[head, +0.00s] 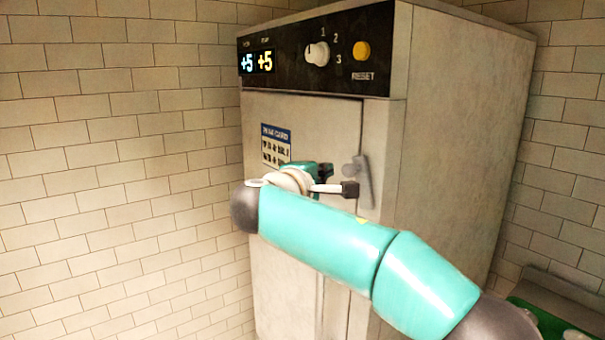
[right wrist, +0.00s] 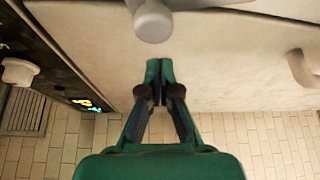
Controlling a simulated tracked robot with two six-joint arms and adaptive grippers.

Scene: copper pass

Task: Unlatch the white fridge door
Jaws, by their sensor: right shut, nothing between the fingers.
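The white fridge (head: 455,130) stands in the corner with its door (head: 320,118) closed. A grey latch lever with a round knob (head: 364,186) sits at the door's right edge. In the right wrist view the knob (right wrist: 153,22) is just ahead of my fingertips, with a visible gap. My right gripper (head: 326,172) is in front of the door, left of the latch, and partly hidden by my own wrist. In the right wrist view my right gripper (right wrist: 160,72) has its fingers together and empty. My left gripper is out of view.
A black control panel (head: 290,55) with a dial (head: 316,54) and yellow reset button (head: 362,49) is above the door. A pale handle (right wrist: 301,70) is on the door in the right wrist view. Brick walls (head: 110,170) stand left and behind.

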